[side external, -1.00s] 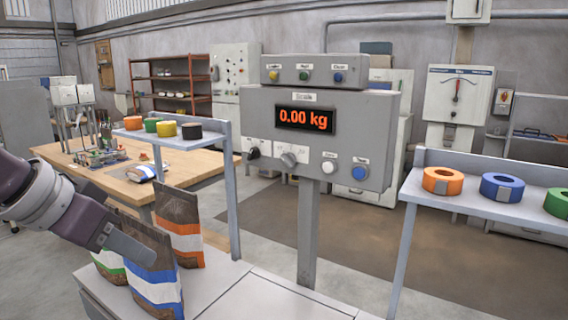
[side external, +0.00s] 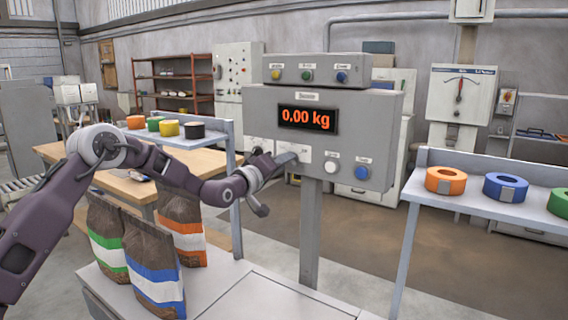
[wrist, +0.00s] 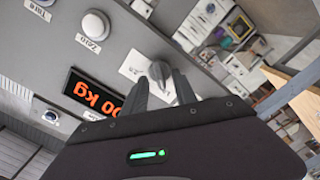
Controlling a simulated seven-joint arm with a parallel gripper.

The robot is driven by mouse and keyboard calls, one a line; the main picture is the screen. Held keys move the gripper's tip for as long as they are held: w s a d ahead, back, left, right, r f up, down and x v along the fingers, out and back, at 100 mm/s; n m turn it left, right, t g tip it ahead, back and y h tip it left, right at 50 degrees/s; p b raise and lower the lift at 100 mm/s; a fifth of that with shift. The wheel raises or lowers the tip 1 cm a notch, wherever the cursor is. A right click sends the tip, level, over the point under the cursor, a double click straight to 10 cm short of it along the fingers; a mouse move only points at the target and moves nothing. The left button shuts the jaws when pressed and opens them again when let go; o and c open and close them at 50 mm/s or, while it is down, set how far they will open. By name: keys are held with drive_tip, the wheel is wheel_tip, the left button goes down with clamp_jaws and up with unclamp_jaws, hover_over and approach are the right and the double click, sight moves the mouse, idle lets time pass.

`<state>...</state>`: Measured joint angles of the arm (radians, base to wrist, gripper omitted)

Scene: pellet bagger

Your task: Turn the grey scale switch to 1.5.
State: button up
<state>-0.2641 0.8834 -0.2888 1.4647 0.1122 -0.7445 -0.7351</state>
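The grey scale switch (wrist: 158,73) shows in the wrist view on its white label plate (wrist: 135,66), near the tips of my gripper's two fingers. My gripper (wrist: 160,86) is open, with a gap between the fingers in line with the switch. I cannot tell whether either finger touches it. In the side view, my gripper (side external: 286,159) is at the lower left of the grey scale box (side external: 352,115) and covers the switch there. The switch's pointing direction and the numbers on its plate are too small to read. The display (side external: 307,118) reads 0.00 kg.
A white knob (side external: 331,168) and a blue button (side external: 361,172) sit right of the switch. Three bags, one with a blue stripe (side external: 157,285), stand on the bench below my arm. Tape rolls, one orange (side external: 445,181), lie on the right shelf.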

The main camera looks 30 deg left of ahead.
drive_tip(key=shift+w, duration=0.55)
clamp_jaws()
drive_tip(key=shift+m, duration=0.4)
drive_tip(key=m, duration=0.8)
drive_tip(key=shift+d+r+m, duration=0.1)
drive_tip(key=shift+m, duration=0.3)
